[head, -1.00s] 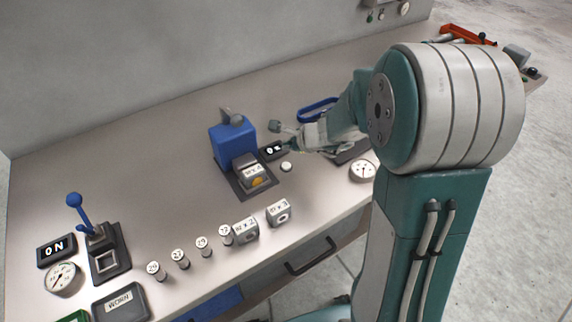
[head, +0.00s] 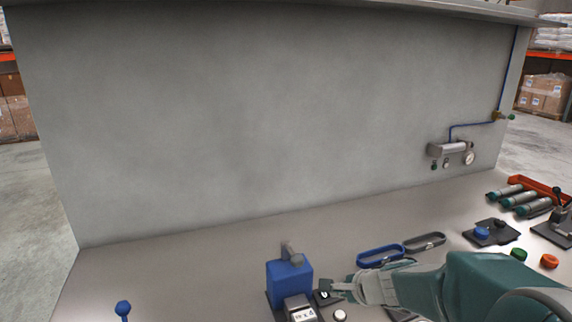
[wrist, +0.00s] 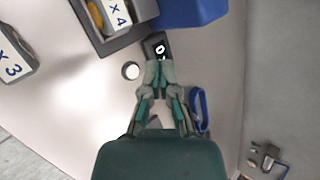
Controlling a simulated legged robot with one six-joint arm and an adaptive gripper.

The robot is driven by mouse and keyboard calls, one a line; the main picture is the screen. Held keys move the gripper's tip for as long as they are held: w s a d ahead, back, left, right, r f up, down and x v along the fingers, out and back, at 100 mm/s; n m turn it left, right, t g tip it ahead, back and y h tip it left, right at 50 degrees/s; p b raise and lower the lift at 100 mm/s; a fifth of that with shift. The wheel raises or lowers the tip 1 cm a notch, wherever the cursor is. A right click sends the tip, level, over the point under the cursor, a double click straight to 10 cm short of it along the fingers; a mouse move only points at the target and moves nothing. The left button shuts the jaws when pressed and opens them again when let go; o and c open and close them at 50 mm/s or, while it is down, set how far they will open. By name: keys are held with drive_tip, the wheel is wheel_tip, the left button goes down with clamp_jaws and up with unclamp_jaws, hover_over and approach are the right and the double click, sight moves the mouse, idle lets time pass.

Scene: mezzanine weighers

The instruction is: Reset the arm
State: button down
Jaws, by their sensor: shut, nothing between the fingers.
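My gripper (head: 338,286) is low over the bench, just right of a blue machine (head: 289,274) with a grey lever on top. In the wrist view my gripper (wrist: 159,68) is shut, its fingertips together with nothing between them. The tips lie close to a small black display (wrist: 156,45); I cannot tell whether they touch it. A white round button (wrist: 130,70) is beside the fingers. My teal and grey arm reaches in from the right in the head view.
Blue and grey oval loops (head: 381,255) lie behind my gripper. Grey cylinders (head: 519,200), an orange tray (head: 540,187) and green and orange knobs (head: 548,261) are at the right. A grey wall (head: 270,110) backs the bench (head: 190,260). A block marked x 3 (wrist: 14,55) stands nearby.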

drive_tip(key=s+a+r+n+g, duration=0.2)
drive_tip(key=s+a+r+n, duration=0.1)
drive_tip(key=s+r+n, duration=0.55)
drive_tip(key=s+d+n+h, duration=0.2)
drive_tip(key=s+n, duration=0.2)
drive_tip(key=s, duration=0.3)
drive_tip(key=s+d+n+h, duration=0.3)
drive_tip(key=s, duration=0.4)
drive_tip(key=shift+s+d+r+n+h, duration=0.3)
drive_tip(key=shift+d+r+n, duration=0.05)
drive_tip(key=shift+r, duration=0.1)
drive_tip(key=shift+a, duration=0.1)
